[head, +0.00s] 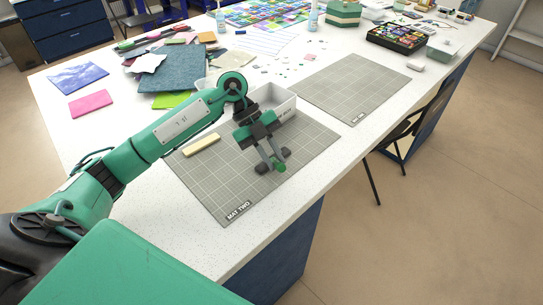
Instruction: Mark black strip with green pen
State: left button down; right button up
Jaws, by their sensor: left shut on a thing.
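My left gripper (273,163) hangs over the gridded mat labelled MAT TWO (215,185), its dark fingertips pointing down toward the mat's right half. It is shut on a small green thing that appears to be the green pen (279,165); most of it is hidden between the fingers. I cannot make out the black strip for sure; it may be hidden behind the gripper or too small to tell. My right gripper is not in view.
A pale yellow bar (201,145) lies on the mat's left part. A white bin (287,105) stands just behind the gripper. A second gridded mat (355,88) to the right is clear. A folding chair (415,130) stands beside the table.

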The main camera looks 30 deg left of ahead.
pick_arm(q)
jog(key=shift+w+d+p, duration=0.2)
jog(key=shift+w+p, duration=0.1)
jog(key=shift+w, duration=0.35)
jog(key=shift+w+d, duration=0.1)
jog(key=shift+w, duration=0.15)
jog(key=shift+w+d, duration=0.15)
jog(key=shift+w, duration=0.25)
jog(key=shift+p, duration=0.3)
notch_tip(320, 180, up, 7)
jog(key=p, duration=0.5)
jog(key=shift+p, duration=0.4)
dwell(0.3)
